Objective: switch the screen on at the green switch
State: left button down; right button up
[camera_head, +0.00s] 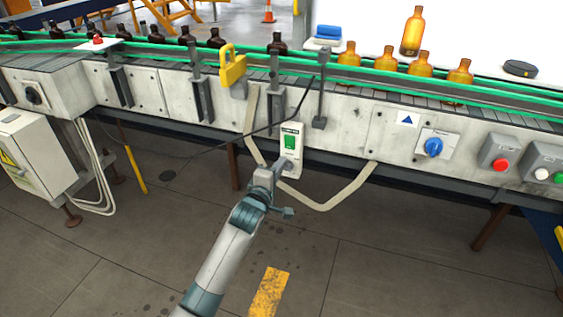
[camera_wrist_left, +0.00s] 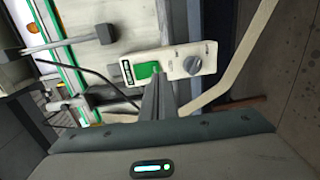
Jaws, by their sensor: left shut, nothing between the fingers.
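The green switch (camera_head: 290,142) sits on a narrow white switch box (camera_head: 292,160) on the conveyor's front side. In the left wrist view the green switch (camera_wrist_left: 147,71) lies just beyond my fingertips, with a grey dial (camera_wrist_left: 192,66) beside it on the same box. My left gripper (camera_head: 284,166) is shut and empty, its fingertips (camera_wrist_left: 157,78) at the lower edge of the green switch. I cannot tell whether they touch it. A bright white panel (camera_head: 465,30) stands behind the amber bottles (camera_head: 420,62). My right gripper is out of view.
A beige hose (camera_head: 325,202) hangs in a loop beside and below the box, and a black cable crosses above it. A yellow padlock-shaped part (camera_head: 232,68) hangs at upper left. A blue knob (camera_head: 433,147) and a red button (camera_head: 501,165) are to the right. The floor below is open.

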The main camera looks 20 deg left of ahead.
pick_arm(q)
jog(key=s+f, duration=0.1)
jog(key=s, duration=0.7)
jog(key=shift+s+a+b, duration=0.2)
jog(key=shift+b, duration=0.1)
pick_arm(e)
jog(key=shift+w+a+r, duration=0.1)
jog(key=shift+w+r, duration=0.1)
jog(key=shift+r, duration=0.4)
pick_arm(q)
jog(key=shift+f, duration=0.1)
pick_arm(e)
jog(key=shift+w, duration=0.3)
